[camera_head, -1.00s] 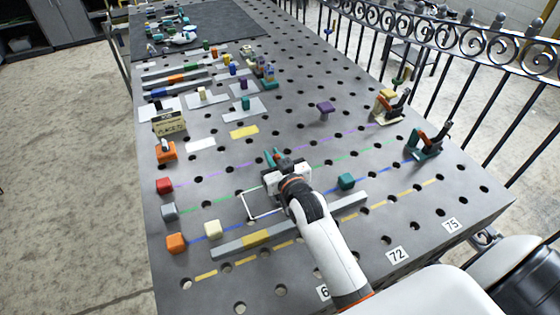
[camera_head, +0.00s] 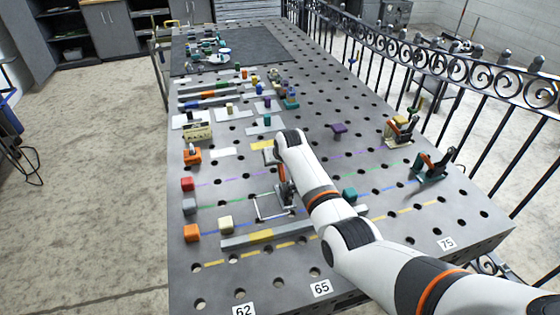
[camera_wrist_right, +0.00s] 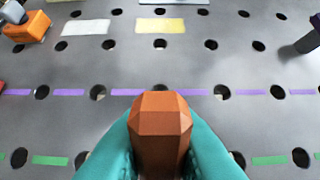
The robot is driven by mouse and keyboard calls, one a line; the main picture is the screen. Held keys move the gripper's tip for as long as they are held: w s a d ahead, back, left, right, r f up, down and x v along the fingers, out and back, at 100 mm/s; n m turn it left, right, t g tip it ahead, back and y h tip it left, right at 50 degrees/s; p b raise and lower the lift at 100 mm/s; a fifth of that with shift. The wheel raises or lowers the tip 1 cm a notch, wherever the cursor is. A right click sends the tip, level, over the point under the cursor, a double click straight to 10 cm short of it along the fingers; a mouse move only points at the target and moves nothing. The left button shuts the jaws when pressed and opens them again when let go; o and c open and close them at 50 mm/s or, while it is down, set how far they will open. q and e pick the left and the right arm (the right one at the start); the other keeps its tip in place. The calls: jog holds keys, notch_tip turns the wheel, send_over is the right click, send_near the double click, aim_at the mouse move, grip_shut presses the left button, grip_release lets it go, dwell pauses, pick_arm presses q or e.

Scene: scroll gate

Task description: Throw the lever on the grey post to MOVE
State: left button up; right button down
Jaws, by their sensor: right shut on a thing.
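My right arm reaches in from the lower right in the head view, and its gripper (camera_head: 284,192) is over the middle of the perforated table. In the right wrist view its teal fingers (camera_wrist_right: 180,150) are shut on an orange-brown faceted piece (camera_wrist_right: 160,125). The piece's lower part is hidden between the fingers. I cannot make out a grey post or a MOVE mark. An orange base with a small grey top (camera_head: 192,153) stands at the left edge; part of it also shows in the right wrist view (camera_wrist_right: 28,27). My left gripper is not in view.
Red (camera_head: 187,184), orange (camera_head: 192,232) and cream (camera_head: 226,222) blocks stand at the left. A grey bar with a yellow section (camera_head: 262,237) lies in front. Two toggle clamps (camera_head: 399,131) (camera_head: 432,168) stand at the right, near a black railing. A purple knob (camera_head: 338,129) stands behind.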

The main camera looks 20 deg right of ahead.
aim_at(283, 175)
jog(key=shift+w+f+g, duration=0.3)
jog(key=shift+f+g, duration=0.15)
jog(key=shift+g, duration=0.05)
jog(key=shift+w+f, duration=0.15)
jog(key=c, duration=1.4)
grip_release()
jog(key=shift+o, duration=0.2)
jog(key=shift+r, duration=0.3)
jog(key=v, duration=1.1)
jog(key=shift+d+r, duration=0.1)
